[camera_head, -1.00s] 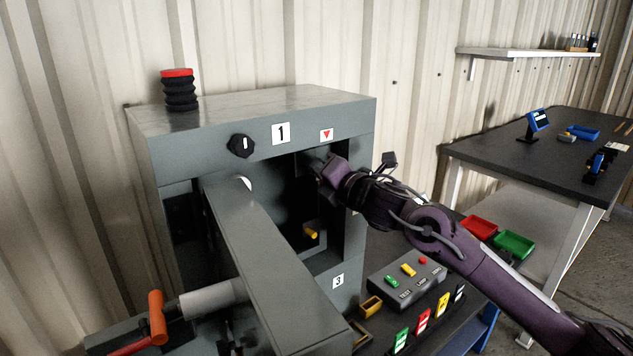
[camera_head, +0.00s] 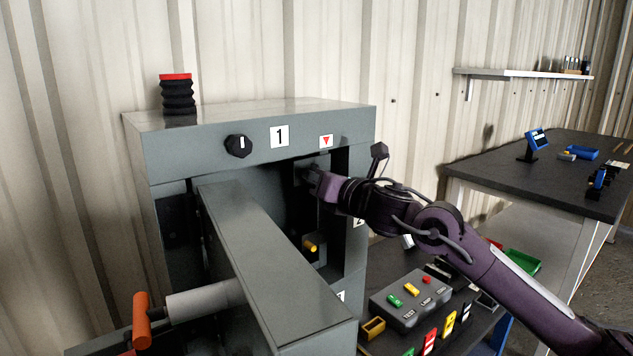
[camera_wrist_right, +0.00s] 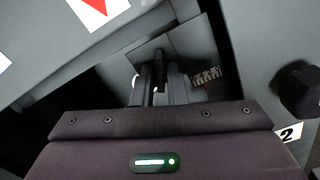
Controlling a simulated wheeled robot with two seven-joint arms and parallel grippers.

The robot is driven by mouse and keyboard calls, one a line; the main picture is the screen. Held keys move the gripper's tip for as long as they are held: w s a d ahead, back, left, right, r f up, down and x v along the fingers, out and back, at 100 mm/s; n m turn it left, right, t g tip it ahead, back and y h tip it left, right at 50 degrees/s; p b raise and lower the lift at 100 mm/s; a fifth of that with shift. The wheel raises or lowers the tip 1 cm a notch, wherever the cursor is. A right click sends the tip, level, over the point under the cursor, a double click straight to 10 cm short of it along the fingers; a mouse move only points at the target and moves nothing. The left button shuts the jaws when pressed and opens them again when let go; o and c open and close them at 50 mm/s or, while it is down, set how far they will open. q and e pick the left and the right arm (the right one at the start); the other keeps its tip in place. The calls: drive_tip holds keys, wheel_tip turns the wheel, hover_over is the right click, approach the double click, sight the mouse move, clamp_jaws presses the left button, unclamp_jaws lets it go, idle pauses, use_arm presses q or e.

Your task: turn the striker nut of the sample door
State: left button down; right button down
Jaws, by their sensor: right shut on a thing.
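The grey enclosure (camera_head: 350,120) carries a "1" label and a red-triangle label above its dark opening. The sample door appears to be the long grey slab (camera_head: 265,250) that stands swung out towards me. My right gripper (camera_head: 306,176) reaches into the upper right of the opening, below the red triangle. In the right wrist view, its two dark fingers (camera_wrist_right: 158,88) are close together at a small dark part on a grey plate (camera_wrist_right: 185,50). This part, seemingly the striker nut, is mostly hidden between the fingers. My left gripper is not in view.
A black knob (camera_head: 238,146) sits left of the "1" label. A yellow-tipped part (camera_head: 311,246) is lower in the opening. An orange handle (camera_head: 141,320) is at lower left. A button box (camera_head: 410,298) stands to the right, below my right arm. A dark table (camera_head: 560,165) stands farther right.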

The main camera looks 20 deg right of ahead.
drive_tip(key=shift+a+f, duration=0.1)
drive_tip(key=shift+f, duration=0.15)
drive_tip(key=c, duration=1.8)
unclamp_jaws()
drive_tip(key=o, duration=0.3)
drive_tip(key=shift+r, duration=0.1)
